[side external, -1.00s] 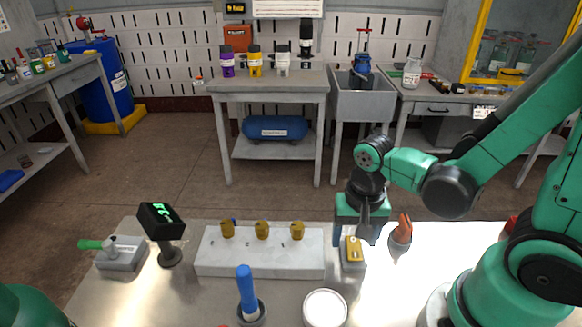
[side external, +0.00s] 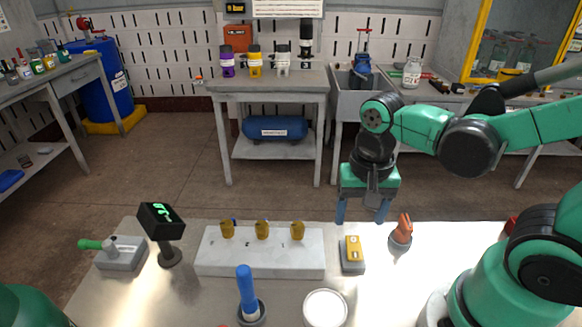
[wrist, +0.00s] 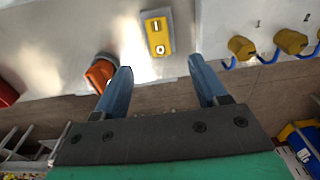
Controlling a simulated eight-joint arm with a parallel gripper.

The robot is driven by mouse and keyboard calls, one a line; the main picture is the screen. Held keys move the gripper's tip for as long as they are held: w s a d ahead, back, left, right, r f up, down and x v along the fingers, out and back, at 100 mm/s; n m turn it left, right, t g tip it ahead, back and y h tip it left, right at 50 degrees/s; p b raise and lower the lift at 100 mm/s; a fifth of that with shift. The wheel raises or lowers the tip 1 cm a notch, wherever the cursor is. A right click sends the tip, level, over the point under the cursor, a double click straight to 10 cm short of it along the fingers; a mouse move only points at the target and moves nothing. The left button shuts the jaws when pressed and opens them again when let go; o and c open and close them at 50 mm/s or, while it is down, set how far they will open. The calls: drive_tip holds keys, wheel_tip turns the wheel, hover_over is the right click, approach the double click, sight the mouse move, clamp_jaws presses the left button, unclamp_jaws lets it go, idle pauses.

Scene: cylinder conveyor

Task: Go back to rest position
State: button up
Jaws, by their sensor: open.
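My gripper (side external: 361,212) is open and empty, pointing down in the air above the back edge of the worktable. In the wrist view its two blue fingers (wrist: 163,88) stand wide apart with nothing between them. Below it on the table is a small grey box with a yellow two-button face (side external: 353,248); this yellow button box (wrist: 157,36) also shows beyond the fingertips in the wrist view. An orange-red knob on a round grey base (side external: 402,229) stands to its right, apart from the fingers in the side view.
A white block (side external: 260,266) with several yellow knobs stands left of the button box. A display on a stand (side external: 162,220), a green-handled lever (side external: 118,252), a blue-handled stick (side external: 245,283) and a round white-topped container (side external: 325,308) share the table. The air around my gripper is clear.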

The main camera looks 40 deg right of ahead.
drive_tip(key=w+r+n+t, duration=0.5)
drive_tip(key=n+t, duration=0.2)
drive_tip(key=n, duration=0.2)
drive_tip(key=shift+r, duration=0.35)
